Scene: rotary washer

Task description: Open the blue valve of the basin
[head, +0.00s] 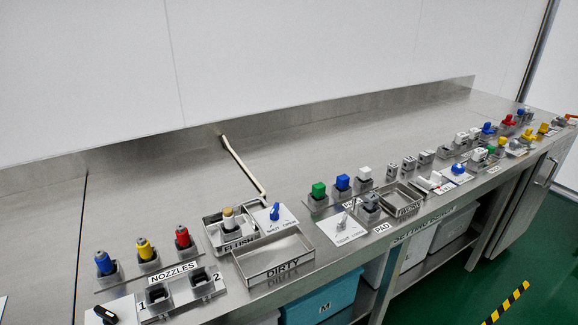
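A blue valve knob (274,211) stands on a white plate (289,220) marked SHUT and OPEN, in the middle of the head view. The picture is too small to tell which mark the knob points at. The plate sits beside a small metal basin (211,236) labelled FLUSH and behind the tray labelled DIRTY (272,259). A second blue knob (458,169) on a white plate sits farther right along the bench. Neither of my grippers is in view.
A bent pale pipe (241,165) reaches from the back wall toward the blue knob. Blue, yellow and red nozzles (147,250) stand at left; a black knob (105,314) is at the front left. Green, blue and white blocks (342,183) stand at right. The rear bench (350,130) is clear.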

